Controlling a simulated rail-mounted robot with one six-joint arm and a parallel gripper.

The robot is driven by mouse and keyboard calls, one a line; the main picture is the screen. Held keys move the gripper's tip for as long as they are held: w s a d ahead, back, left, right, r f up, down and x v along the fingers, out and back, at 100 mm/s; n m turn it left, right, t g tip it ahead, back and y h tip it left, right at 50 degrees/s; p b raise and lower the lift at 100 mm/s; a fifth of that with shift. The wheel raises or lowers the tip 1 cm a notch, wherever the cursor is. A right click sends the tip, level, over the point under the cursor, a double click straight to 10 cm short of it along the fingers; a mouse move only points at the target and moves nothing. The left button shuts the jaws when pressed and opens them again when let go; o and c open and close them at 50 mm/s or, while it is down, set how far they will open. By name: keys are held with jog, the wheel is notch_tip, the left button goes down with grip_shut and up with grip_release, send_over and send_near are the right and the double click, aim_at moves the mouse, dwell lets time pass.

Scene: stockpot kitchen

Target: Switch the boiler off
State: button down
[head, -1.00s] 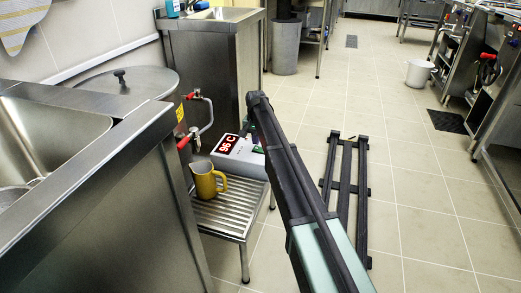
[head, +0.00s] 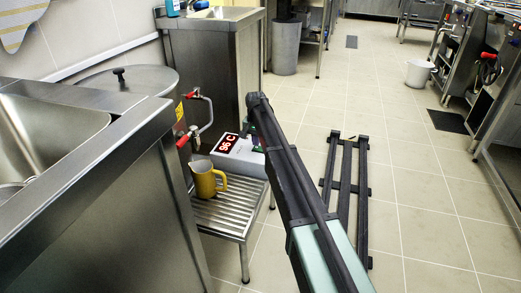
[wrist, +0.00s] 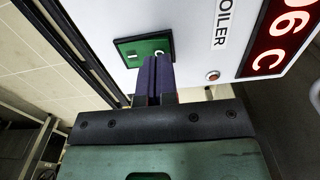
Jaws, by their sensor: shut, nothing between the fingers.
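In the head view my arm hides part of the box.
A yellow jug (head: 206,180) stands on the slatted steel stand (head: 232,216) below the red-handled taps (head: 193,94). A steel sink counter (head: 110,190) is at the left. A dark rail frame (head: 345,180) lies on the floor.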

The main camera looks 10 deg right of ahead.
jog(key=shift+f+b, duration=0.8)
jog(key=shift+f, duration=0.05)
jog(key=shift+r, duration=0.15)
notch_tip(320, 180, up, 7)
jog(key=p, duration=0.7)
dwell(0.3)
jog(key=s+r+n+p, duration=0.2)
jog(key=s+n, duration=0.1)
jog(key=s, duration=1.9)
jog(key=s+r+n+p, duration=0.1)
jog(key=s+n+p, duration=0.15)
jog(key=s, duration=1.85)
notch_tip(320, 180, up, 38)
jog(key=w+p, duration=0.1)
jog(key=p, duration=3.5)
jog(key=shift+w+f, duration=0.25)
jog(key=shift+w, duration=0.1)
